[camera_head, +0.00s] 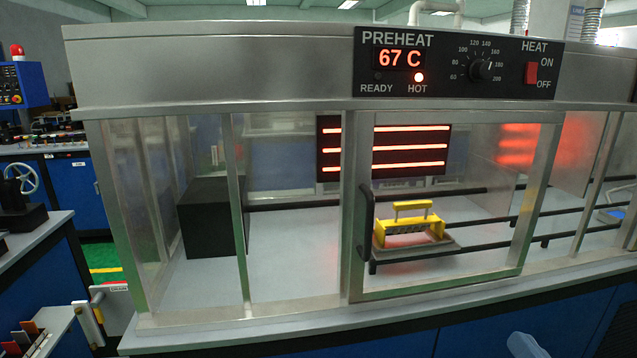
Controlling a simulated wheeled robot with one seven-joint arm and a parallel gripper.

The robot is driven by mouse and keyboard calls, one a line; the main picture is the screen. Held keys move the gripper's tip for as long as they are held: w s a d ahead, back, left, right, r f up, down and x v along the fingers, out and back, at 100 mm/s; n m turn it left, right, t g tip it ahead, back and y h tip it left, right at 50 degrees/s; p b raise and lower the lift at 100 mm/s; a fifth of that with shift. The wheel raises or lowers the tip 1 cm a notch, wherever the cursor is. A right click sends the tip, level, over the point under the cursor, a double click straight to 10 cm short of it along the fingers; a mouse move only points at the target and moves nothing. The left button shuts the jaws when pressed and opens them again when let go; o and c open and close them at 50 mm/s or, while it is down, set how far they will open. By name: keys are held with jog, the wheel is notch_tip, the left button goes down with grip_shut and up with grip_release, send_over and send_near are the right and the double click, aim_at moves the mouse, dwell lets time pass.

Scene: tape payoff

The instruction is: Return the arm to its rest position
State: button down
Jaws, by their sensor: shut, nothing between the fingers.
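My gripper is not in view. A pale blue-grey rounded part (526,346) shows at the bottom edge, right of centre; it may be a piece of my arm, but I cannot tell. The preheat cabinet (210,92) fills most of the view. Its framed glass door (354,275) with a black handle (366,222) looks closed. Behind the glass a yellow carrier with a handle (412,207) sits on a grey tray (450,246) by the dark rails.
The control panel (460,62) reads 67 C with the HOT lamp lit. Glowing heater bars (411,147) and a black box (213,217) are inside the cabinet. The bench edge (300,328) runs along the front. Workbenches with a handwheel (22,178) stand at the left.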

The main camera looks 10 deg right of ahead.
jog(key=s+a+f+n+g, duration=0.1)
jog(key=s+a+f, duration=0.25)
jog(key=s, duration=0.35)
jog(key=s+a+f+n+g, duration=0.1)
jog(key=s+a+f, duration=0.25)
jog(key=s, duration=0.45)
jog(key=s+a+n+y, duration=0.2)
jog(key=s+n, duration=0.2)
jog(key=s, duration=0.9)
jog(key=shift+s+r+g+y, duration=0.15)
jog(key=shift+s+g+y, duration=0.25)
